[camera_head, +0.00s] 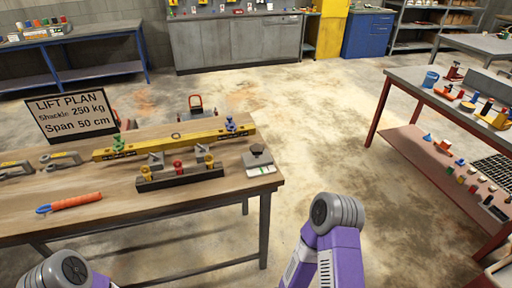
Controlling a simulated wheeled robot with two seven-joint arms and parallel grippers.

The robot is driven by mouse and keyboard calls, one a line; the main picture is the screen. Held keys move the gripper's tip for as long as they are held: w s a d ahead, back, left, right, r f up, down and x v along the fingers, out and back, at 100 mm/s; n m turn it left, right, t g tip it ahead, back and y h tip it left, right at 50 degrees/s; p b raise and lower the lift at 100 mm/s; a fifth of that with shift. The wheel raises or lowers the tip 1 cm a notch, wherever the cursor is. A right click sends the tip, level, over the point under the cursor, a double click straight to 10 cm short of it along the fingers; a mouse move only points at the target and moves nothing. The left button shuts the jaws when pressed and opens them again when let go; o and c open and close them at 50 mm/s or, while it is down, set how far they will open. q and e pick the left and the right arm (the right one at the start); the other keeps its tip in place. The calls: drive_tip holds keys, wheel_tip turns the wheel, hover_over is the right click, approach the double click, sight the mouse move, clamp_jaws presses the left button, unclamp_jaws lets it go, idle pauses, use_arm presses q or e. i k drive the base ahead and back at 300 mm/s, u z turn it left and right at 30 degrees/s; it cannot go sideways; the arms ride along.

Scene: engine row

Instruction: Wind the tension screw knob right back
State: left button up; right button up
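No part in view can be told for certain as the tension screw knob. A black fixture (181,179) on the wooden table carries a red knob (178,167) in the middle and yellow knobs (208,161) toward its ends. To its right, a grey block with a dark top knob (257,150) sits by a white and green card. My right arm, purple with a grey joint, rises at bottom centre, in front of the table's right edge. Part of my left arm shows at bottom left. Neither gripper shows.
A yellow beam (174,138) with green and blue shackles lies behind the fixture. A lift plan sign (72,116), grey shackles (62,159) and an orange-handled tool (75,202) are at left. A bench (405,76) with parts stands right; the floor between is clear.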

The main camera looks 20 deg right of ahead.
sight(257, 149)
drive_tip(key=k, duration=0.65)
drive_tip(key=u, duration=0.45)
drive_tip(key=i, duration=1.35)
drive_tip(key=z, duration=0.6)
